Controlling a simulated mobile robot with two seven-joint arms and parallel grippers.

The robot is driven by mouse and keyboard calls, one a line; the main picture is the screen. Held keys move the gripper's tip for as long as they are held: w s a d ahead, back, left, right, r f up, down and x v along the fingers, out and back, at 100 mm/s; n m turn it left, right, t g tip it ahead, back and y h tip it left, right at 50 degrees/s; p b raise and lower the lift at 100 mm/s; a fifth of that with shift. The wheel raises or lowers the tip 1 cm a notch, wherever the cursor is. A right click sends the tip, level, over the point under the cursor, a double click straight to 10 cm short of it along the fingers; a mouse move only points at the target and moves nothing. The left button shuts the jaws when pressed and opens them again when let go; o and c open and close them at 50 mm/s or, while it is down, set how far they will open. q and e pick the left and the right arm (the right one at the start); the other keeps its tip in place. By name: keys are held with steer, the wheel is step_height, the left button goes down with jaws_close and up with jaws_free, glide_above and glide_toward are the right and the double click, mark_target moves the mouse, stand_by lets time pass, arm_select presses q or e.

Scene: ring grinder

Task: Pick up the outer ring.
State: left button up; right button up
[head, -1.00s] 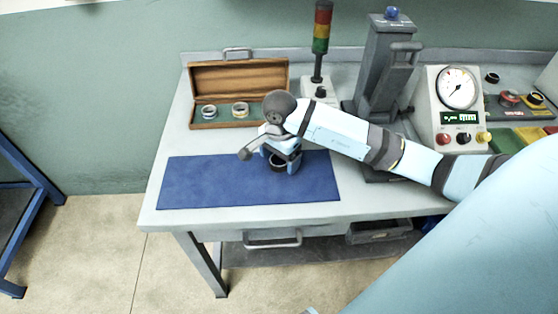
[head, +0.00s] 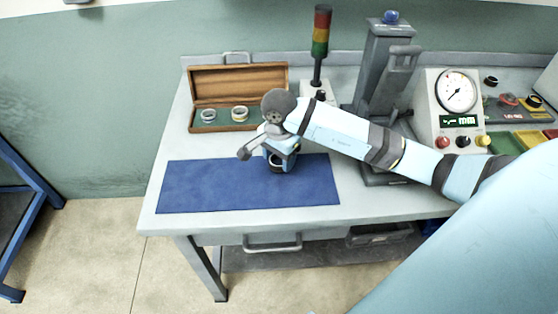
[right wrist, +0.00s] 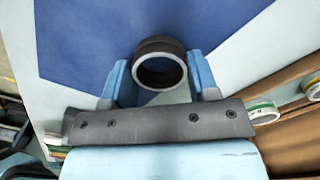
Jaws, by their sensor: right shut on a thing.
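The outer ring is a short dark ring with a bright inner edge, seen in the right wrist view (right wrist: 160,44) between the two blue fingers. My right gripper (right wrist: 157,66) is shut on it, one finger on each side. In the head view the right gripper (head: 279,158) is over the blue mat (head: 215,188), near its back edge, with the dark ring (head: 276,167) low between the fingers, partly hidden. I cannot tell whether the ring touches the mat. My left gripper is not in view.
An open wooden box (head: 238,73) with two lighter rings stands behind the mat. A signal tower (head: 321,45), a grey press-like column (head: 385,70) and a gauge unit (head: 452,105) stand to the right. The left part of the mat is clear.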

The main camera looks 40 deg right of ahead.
step_height(320, 180, up, 19)
steer(key=shift+f, duration=0.2)
